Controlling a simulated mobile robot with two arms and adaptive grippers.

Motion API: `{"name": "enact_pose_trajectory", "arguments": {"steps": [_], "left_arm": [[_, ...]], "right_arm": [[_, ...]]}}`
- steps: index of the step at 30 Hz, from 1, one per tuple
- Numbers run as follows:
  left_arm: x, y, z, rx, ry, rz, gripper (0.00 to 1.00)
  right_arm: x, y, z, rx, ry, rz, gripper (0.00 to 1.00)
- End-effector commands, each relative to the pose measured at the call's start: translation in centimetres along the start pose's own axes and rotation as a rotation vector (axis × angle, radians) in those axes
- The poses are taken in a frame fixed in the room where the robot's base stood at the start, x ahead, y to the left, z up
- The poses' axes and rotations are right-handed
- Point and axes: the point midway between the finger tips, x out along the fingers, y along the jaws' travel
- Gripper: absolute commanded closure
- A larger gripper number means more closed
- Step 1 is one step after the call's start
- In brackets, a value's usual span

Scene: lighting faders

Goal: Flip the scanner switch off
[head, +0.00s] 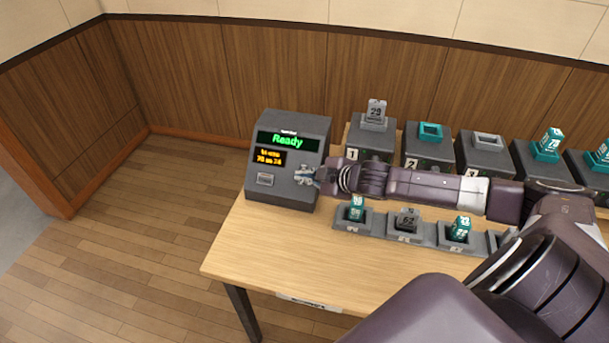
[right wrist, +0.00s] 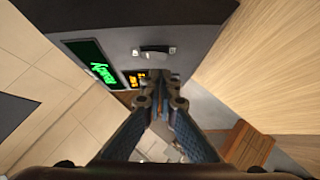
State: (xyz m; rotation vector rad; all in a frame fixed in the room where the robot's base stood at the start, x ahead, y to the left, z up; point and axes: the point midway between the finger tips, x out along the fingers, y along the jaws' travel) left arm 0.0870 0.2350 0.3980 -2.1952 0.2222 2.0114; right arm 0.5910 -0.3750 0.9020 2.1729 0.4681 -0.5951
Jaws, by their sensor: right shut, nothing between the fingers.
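The scanner (head: 253,150) is a dark grey box at the left end of the table, its green display reading "Ready" above a smaller orange one. In the right wrist view the scanner (right wrist: 205,30) fills the top, with a small grey switch-like part (right wrist: 155,50) on its face, beside the displays. Which way that part is tipped I cannot tell. My right gripper (head: 307,175) is at the right side of the scanner's face and partly covers it. In the right wrist view my right gripper (right wrist: 162,101) is shut and empty, its tips just below the switch-like part; contact is unclear. My left gripper is out of view.
A grey fitting (head: 265,180) sits low on the scanner's face. Several dark boxes with teal or grey blocks, like the numbered one (head: 372,140), line the table's back. Low trays (head: 352,220) stand in front. The table's front left (head: 255,250) is clear.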

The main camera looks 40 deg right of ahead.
Motion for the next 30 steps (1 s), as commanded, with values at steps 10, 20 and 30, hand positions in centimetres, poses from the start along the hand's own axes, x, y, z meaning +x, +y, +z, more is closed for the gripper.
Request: {"name": "enact_pose_trajectory", "arguments": {"steps": [10,20,30], "left_arm": [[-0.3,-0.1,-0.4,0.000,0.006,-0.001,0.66],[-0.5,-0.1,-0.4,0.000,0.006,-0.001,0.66],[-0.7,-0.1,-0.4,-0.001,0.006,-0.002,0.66]], "right_arm": [[1.3,0.0,1.2,0.001,0.001,0.000,1.00],[1.4,0.0,1.4,0.002,0.001,0.000,1.00],[1.6,-0.1,1.7,0.001,-0.001,0.000,1.00]]}}
